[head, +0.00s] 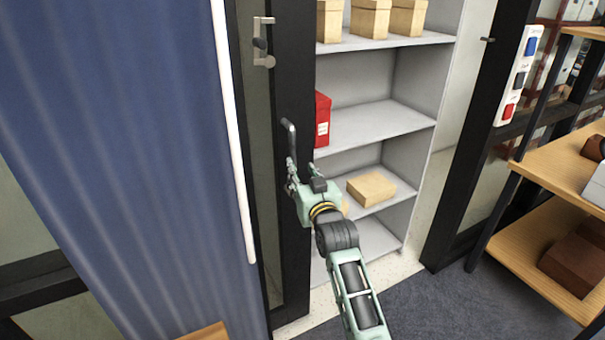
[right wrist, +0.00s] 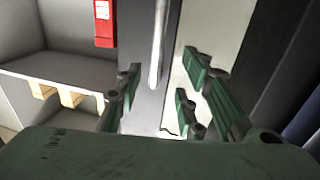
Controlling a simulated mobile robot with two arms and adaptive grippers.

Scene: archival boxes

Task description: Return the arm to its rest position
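My right gripper (head: 292,172) is in front of the dark-framed door (head: 296,250), near its lower metal handle (head: 289,138). In the right wrist view the gripper (right wrist: 160,88) is open, with its green fingers spread wide apart. The upright silver handle (right wrist: 157,45) shows in the gap between the fingers. I cannot tell whether the fingers touch the handle. Nothing is held. My right arm reaches up from the lower middle of the head view. My left arm and gripper are not in view.
A grey shelf unit (head: 385,125) stands behind the door, with a red box (head: 322,120), a tan box (head: 371,188) and several tan boxes on top. A blue curtain (head: 120,150) fills the left. A wooden rack (head: 545,240) stands right. Grey carpet (head: 450,305) is clear between.

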